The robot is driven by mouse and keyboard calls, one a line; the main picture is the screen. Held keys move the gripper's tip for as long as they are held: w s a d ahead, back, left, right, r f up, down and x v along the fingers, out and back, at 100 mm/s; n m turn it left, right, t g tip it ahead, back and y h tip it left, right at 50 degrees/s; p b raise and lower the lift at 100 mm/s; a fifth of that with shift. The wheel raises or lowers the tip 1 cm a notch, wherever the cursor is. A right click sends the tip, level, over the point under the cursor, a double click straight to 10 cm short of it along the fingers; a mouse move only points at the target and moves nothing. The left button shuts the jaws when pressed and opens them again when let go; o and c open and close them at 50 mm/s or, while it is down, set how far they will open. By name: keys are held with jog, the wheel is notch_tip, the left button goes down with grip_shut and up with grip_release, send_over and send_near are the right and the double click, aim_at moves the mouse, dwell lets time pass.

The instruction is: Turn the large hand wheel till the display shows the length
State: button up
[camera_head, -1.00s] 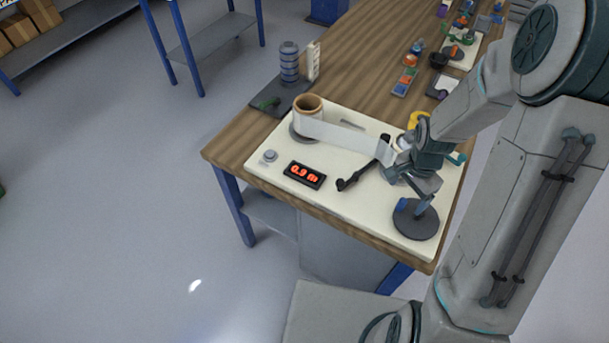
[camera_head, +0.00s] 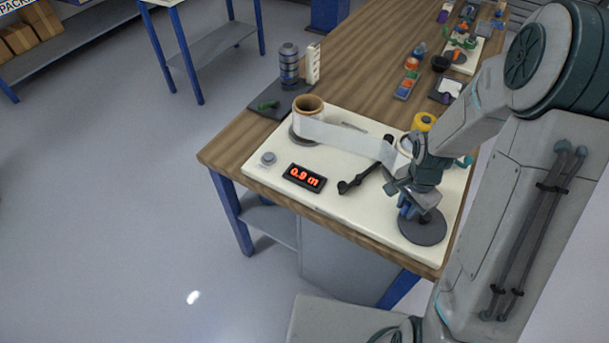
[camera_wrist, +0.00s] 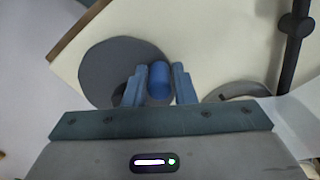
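The large hand wheel, a dark grey disc (camera_head: 424,230), lies at the near right corner of the cream board. It also shows in the wrist view (camera_wrist: 105,70). Its blue knob (camera_wrist: 159,80) stands between the two fingers of my gripper (camera_wrist: 159,84). The fingers are close on both sides; I cannot tell whether they press on it. In the head view my gripper (camera_head: 407,203) is over the wheel's left part.
A black crank-like bar (camera_head: 364,170) lies between the display and the wheel. A grey button (camera_head: 268,159) is left of the display. A yellow ring (camera_head: 424,121) stands behind my arm. Several small parts stand farther back on the wooden table (camera_head: 350,65).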

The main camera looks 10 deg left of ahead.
jog(key=shift+c, duration=1)
jog(key=shift+s, duration=0.1)
jog(key=shift+s+a, duration=0.1)
jog(key=shift+s, duration=1)
jog(key=o, duration=1.6)
jog(key=shift+w, duration=0.1)
notch_tip(320, 180, up, 7)
jog(key=p, duration=0.4)
